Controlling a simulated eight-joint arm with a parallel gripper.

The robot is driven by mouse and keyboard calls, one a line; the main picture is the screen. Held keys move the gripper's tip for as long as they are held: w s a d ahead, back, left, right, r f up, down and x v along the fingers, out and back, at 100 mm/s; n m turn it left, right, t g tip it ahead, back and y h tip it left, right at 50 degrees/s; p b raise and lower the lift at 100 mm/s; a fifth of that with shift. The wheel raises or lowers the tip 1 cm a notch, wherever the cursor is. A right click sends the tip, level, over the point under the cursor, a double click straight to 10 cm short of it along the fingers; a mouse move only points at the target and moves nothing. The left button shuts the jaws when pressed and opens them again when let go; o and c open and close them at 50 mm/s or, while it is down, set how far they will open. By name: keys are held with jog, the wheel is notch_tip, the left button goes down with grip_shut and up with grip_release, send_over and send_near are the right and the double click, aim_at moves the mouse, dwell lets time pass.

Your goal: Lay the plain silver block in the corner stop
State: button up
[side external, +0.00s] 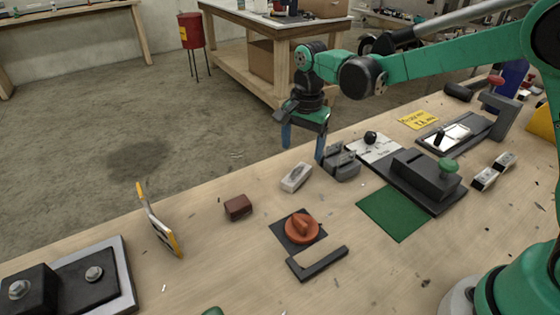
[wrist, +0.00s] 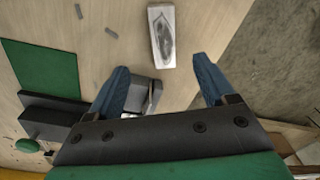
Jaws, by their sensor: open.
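The plain silver block (side external: 296,177) lies on the wooden bench near its far edge. In the wrist view the silver block (wrist: 161,35) lies just beyond the fingertips, roughly centred between them, with a dark oval patch on its top. My gripper (side external: 303,145) is open and empty, fingers pointing down, above the bench's far edge and behind the block. Its blue fingers (wrist: 160,75) are spread apart in the wrist view. The corner stop (side external: 318,265) is a dark L-shaped bracket lying on the bench nearer the camera; its inner corner looks empty.
A grey double-lobed part (side external: 341,163) sits close right of the silver block. A brown block (side external: 238,207) and an orange-red knob (side external: 301,228) on a dark plate stand nearby. A green mat (side external: 396,212) and a black fixture (side external: 428,176) are to the right. A yellow-edged plate (side external: 162,230) stands left.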

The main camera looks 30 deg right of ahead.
aim_at(297, 173)
jog(key=shift+w+a+f+m+g, duration=0.15)
jog(key=shift+w+f+m, duration=0.1)
jog(key=shift+f, duration=0.2)
jog(key=shift+w+a+f+m+g, duration=0.15)
jog(key=shift+f+m, duration=0.1)
jog(key=shift+f, duration=0.15)
notch_tip(297, 173, down, 6)
jog(key=shift+d+r, duration=0.1)
jog(key=shift+r, duration=0.05)
grip_shut()
